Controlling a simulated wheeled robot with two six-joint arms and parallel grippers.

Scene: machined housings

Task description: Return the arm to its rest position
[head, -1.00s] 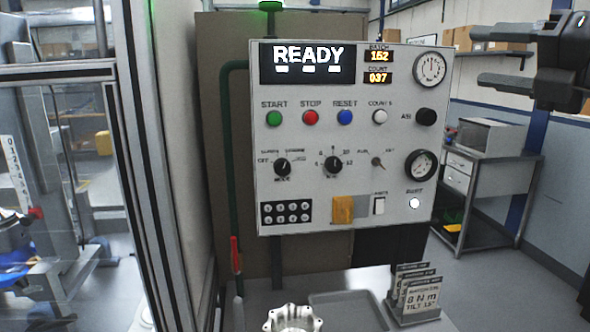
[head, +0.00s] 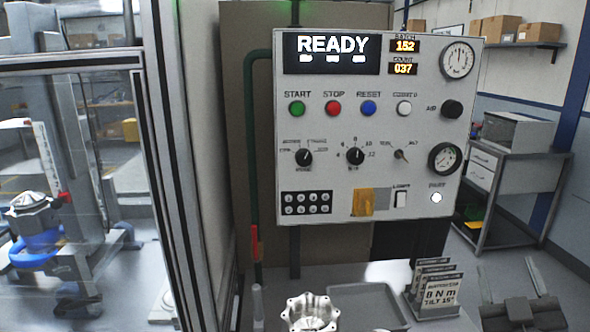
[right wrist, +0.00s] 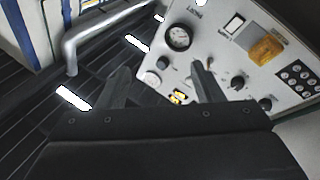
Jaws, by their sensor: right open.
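My right gripper (head: 511,268) shows at the lower right of the head view, its two dark fingers apart and pointing up in the picture. It is empty, right of the card stand, and looks clear of everything. The right wrist view shows its open fingers (right wrist: 158,72) with nothing between them, the control panel (right wrist: 235,50) beyond them, tilted in the picture. In the head view the control panel (head: 375,125) stands upright, its display reading READY. My left gripper is not in view.
A silver machined housing (head: 310,312) and a grey tray (head: 368,303) are on the bench below the panel. A card stand (head: 435,290) stands near the right gripper. A glass-sided enclosure (head: 160,150) is at left. A metal cart (head: 500,180) stands behind at right.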

